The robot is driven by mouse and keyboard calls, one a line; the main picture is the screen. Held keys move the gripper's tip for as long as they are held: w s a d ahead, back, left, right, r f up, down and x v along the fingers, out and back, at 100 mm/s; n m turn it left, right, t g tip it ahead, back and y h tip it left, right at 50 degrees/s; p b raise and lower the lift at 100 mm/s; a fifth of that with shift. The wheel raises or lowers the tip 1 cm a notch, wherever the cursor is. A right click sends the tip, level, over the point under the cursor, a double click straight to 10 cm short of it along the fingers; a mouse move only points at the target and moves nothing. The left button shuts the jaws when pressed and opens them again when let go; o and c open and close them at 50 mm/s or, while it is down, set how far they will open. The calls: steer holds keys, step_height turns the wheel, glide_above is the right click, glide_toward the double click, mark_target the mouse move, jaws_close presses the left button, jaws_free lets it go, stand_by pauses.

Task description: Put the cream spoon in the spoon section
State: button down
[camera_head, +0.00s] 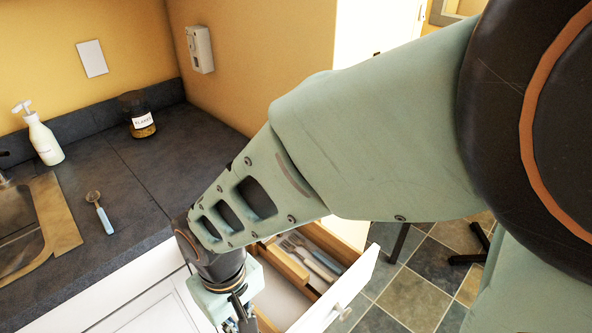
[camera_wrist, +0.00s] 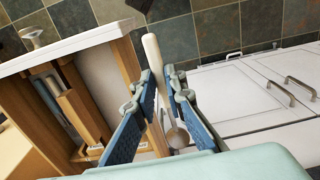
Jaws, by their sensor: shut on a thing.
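In the wrist view the cream spoon has a pale handle (camera_wrist: 152,52) and a grey bowl (camera_wrist: 178,138). My gripper (camera_wrist: 160,88) is shut on it, with a blue finger on each side. The open drawer (camera_wrist: 70,52) lies left of the spoon in that view, with wooden dividers inside. In the head view my gripper (camera_head: 241,312) is low, beside the drawer (camera_head: 352,287); the spoon cannot be made out there. Wooden sections hold a fork (camera_head: 290,247) and other cutlery. A wider section (camera_head: 280,292) shows a bare pale floor. I cannot tell which is the spoon section.
A blue-handled spoon (camera_head: 100,212) lies on the dark counter (camera_head: 120,180). A soap bottle (camera_head: 44,140), a labelled jar (camera_head: 139,115) and a sink (camera_head: 25,225) are also there. White cabinet fronts (camera_wrist: 225,95) stand right of the gripper in the wrist view.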

steer(key=w+d+f+b, duration=0.2)
steer(key=w+d+f, duration=0.15)
steer(key=w, duration=0.25)
steer(key=b, duration=0.3)
glide_above(288, 315)
steer(key=f, duration=0.4)
steer(key=shift+s+a+f, duration=0.25)
steer(key=shift+s+f, duration=0.05)
steer(key=shift+f, duration=0.1)
steer(key=shift+w+d+f+b, duration=0.2)
steer(key=shift+w+f+b, duration=0.05)
steer(key=shift+f+b, duration=0.25)
steer(key=shift+w+f+b, duration=0.1)
steer(key=shift+f+b, duration=1.05)
steer(key=shift+f, duration=0.35)
steer(key=shift+f, duration=0.15)
steer(key=c, duration=2)
jaws_free()
